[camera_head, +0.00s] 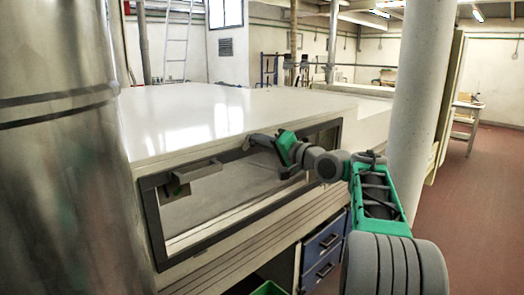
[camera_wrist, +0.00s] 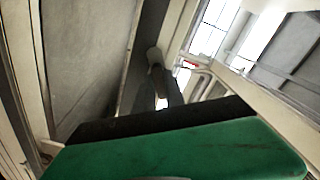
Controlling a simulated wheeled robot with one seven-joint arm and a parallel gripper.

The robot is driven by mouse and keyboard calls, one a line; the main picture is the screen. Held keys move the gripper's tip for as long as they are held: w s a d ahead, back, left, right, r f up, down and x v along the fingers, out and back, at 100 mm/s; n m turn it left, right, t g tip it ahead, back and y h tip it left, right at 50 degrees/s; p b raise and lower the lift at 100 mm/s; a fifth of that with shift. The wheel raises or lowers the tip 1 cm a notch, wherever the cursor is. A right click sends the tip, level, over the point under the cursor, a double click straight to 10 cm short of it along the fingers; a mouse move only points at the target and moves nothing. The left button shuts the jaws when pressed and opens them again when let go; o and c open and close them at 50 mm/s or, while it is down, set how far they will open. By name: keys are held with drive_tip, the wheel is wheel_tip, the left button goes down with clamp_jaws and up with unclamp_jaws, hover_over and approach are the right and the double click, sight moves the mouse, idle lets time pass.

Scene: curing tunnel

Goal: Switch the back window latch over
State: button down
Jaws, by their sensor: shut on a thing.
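The window (camera_head: 240,195) has a dark grey frame and sits in the side of the white tunnel housing. One grey latch (camera_head: 200,174) with a small green mark is on the frame's upper edge at the near left end. My gripper (camera_head: 259,141) is at the upper edge farther right, shut on the back window latch. That latch is mostly hidden by my gripper in the head view. In the wrist view a rounded grey piece (camera_wrist: 156,62), apparently the latch, shows beyond the green gripper body (camera_wrist: 185,152). Which way it is turned I cannot tell.
The white housing top (camera_head: 240,105) is clear. A shiny metal cylinder (camera_head: 60,150) stands close at the left. A pale round column (camera_head: 417,110) stands right of my arm. Blue drawers (camera_head: 323,240) are below the window. Open red floor lies at the right.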

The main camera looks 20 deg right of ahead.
drive_tip(key=n+b, duration=0.7)
drive_tip(key=n, duration=0.4)
drive_tip(key=shift+n, duration=0.4)
idle(0.3)
drive_tip(key=c, duration=1.4)
unclamp_jaws()
drive_tip(key=b+v, duration=0.1)
drive_tip(key=v, duration=0.6)
drive_tip(key=shift+s, duration=0.35)
